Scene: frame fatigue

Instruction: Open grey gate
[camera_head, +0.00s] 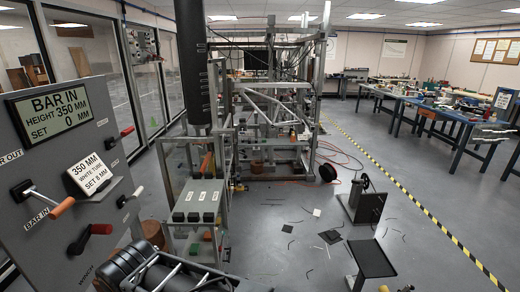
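No gate is labelled as such, and I cannot tell for sure which part is the grey gate. A grey metal frame with clear panels (176,163) stands left of centre, behind a small stand with dark blocks (197,203). Behind it is a larger grey test rig (305,100) with a diagonal-braced frame (268,108). A grey control panel (50,150) fills the left side.
A black cylinder (192,65) hangs upright in front of the rig. Small scraps and a black plate stand (365,208) are on the floor. Blue workbenches (462,145) stand right, beyond a yellow-black floor line (420,208).

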